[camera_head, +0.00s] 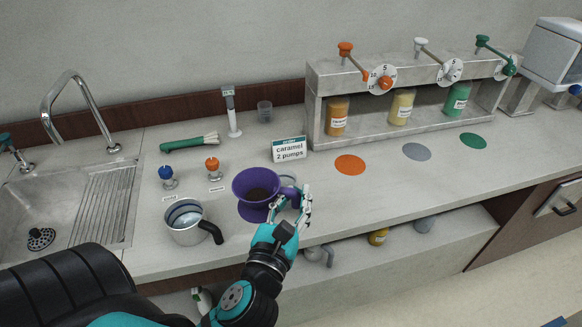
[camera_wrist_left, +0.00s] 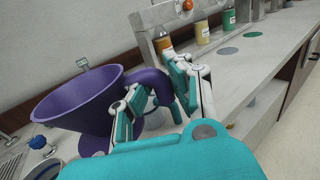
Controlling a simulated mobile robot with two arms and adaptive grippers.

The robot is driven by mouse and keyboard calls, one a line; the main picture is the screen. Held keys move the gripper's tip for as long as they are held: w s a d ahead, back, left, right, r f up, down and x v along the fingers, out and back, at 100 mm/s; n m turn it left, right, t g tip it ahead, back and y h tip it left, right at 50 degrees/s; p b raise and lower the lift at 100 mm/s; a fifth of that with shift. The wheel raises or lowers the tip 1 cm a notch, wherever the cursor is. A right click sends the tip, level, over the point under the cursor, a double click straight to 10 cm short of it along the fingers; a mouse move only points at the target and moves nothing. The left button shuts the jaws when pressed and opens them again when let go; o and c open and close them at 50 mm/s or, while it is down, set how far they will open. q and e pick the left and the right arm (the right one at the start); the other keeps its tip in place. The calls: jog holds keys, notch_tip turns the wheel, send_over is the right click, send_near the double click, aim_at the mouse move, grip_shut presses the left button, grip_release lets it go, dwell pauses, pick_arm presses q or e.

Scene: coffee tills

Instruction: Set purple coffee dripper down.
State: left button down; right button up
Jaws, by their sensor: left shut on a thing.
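The purple coffee dripper (camera_head: 256,188) is a wide cone with dark grounds inside, a round base and a side handle. It is upright at the front middle of the counter; whether its base touches the counter I cannot tell. My left gripper (camera_head: 297,204) is at its right side, with the fingers at the handle. In the left wrist view the dripper (camera_wrist_left: 80,101) fills the left part, and my left gripper (camera_wrist_left: 158,95) is shut on its curved handle. My right gripper is not in view.
A steel jug (camera_head: 187,225) stands close left of the dripper. Blue (camera_head: 166,175) and orange (camera_head: 212,166) knobs, a green-handled brush (camera_head: 188,143) and a caramel sign (camera_head: 289,149) are behind. A syrup rack (camera_head: 408,138) stands at the back right. The counter's right front is clear beyond the orange disc (camera_head: 349,165).

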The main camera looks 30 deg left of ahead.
pick_arm(q)
jog(key=w+a+f+p, duration=0.1)
jog(key=w+a+f, duration=0.1)
jog(key=w, duration=0.4)
jog(key=w+a+f, duration=0.3)
jog(key=w, duration=0.3)
jog(key=shift+w+p, duration=0.2)
jog(key=shift+p, duration=0.15)
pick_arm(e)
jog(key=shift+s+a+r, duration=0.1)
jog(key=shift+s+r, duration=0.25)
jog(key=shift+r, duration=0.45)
pick_arm(q)
jog(key=shift+a, duration=0.1)
jog(key=shift+f, duration=0.2)
jog(key=c, duration=1.3)
grip_release()
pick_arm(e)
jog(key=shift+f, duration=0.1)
pick_arm(q)
jog(key=shift+o, duration=0.2)
jog(key=shift+r, duration=0.15)
